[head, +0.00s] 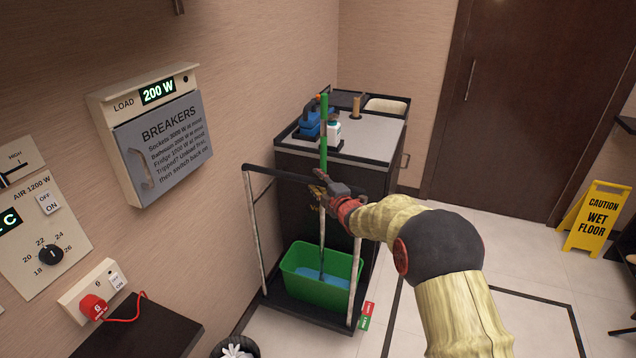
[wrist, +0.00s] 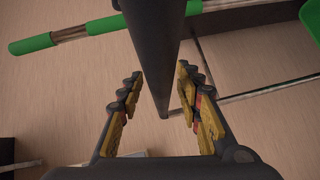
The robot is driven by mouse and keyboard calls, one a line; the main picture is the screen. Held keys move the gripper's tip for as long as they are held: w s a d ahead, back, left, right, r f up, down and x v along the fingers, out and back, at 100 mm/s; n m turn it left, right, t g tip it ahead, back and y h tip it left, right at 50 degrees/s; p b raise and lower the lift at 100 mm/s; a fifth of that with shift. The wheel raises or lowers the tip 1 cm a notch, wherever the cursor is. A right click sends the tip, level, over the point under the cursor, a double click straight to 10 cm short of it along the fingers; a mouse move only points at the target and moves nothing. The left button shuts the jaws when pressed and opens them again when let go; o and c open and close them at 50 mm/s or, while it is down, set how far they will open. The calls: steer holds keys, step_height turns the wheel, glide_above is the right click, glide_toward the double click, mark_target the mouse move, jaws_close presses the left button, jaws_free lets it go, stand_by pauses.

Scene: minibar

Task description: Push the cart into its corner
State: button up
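The dark cart (head: 300,160) stands by the left wall in the head view, with a grey top and a low front platform holding a green bucket (head: 300,289). Its dark push bar (head: 275,172) sits on pale posts above the platform; a dark bar also shows in the wrist view (wrist: 155,45). My gripper (head: 322,190) is at the push bar's right part, close to the green-handled mop (head: 324,130). In the wrist view, its fingers (wrist: 162,105) are apart, with the bar between them and gaps on both sides. Contact cannot be told. A red and green tab (head: 367,315) is at the platform's right corner.
A yellow wet-floor sign (head: 596,220) stands at the right before a brown door (head: 515,100). Dark lines (head: 520,295) mark the pale floor right of the cart. A dark ledge (head: 150,330) and a breaker box (head: 155,130) are at the left wall.

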steer(key=shift+s, duration=0.1)
steer(key=v, duration=1.2)
